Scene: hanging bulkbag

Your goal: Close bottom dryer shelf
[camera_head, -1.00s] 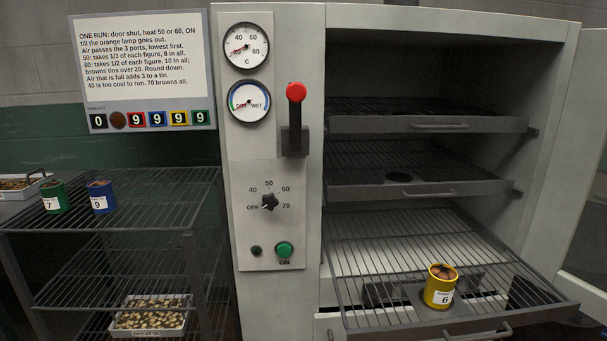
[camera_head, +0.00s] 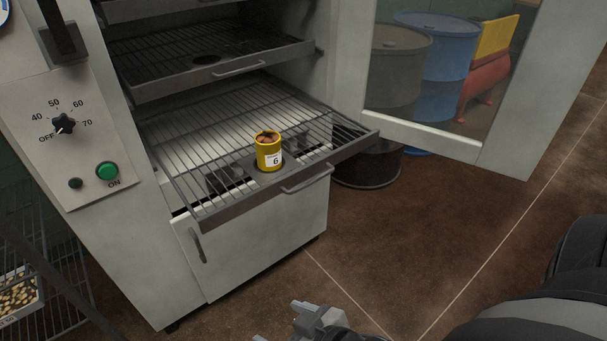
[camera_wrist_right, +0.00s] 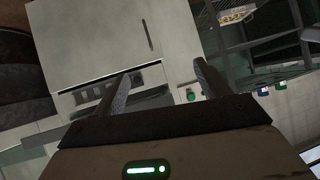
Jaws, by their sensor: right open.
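The bottom dryer shelf (camera_head: 215,213) is a wire rack with a grey front rail, pulled out of the dryer (camera_head: 150,240). Its bar handle (camera_head: 307,179) is on the front rail. A yellow tin (camera_head: 268,151) labelled 6, with brown contents, stands upright on the shelf near its front. My right gripper (camera_head: 286,325) is at the bottom edge of the head view, below and in front of the shelf, touching nothing I can see. In the right wrist view its two fingers (camera_wrist_right: 165,85) are apart and empty. My left gripper is out of view.
The middle shelf (camera_head: 210,70) is above. The dryer's glazed door (camera_head: 440,140) stands open at right, with a grey drum (camera_head: 395,75) and a blue drum (camera_head: 445,55) behind it. A wire rack (camera_head: 50,250) is at left. The floor in front is clear.

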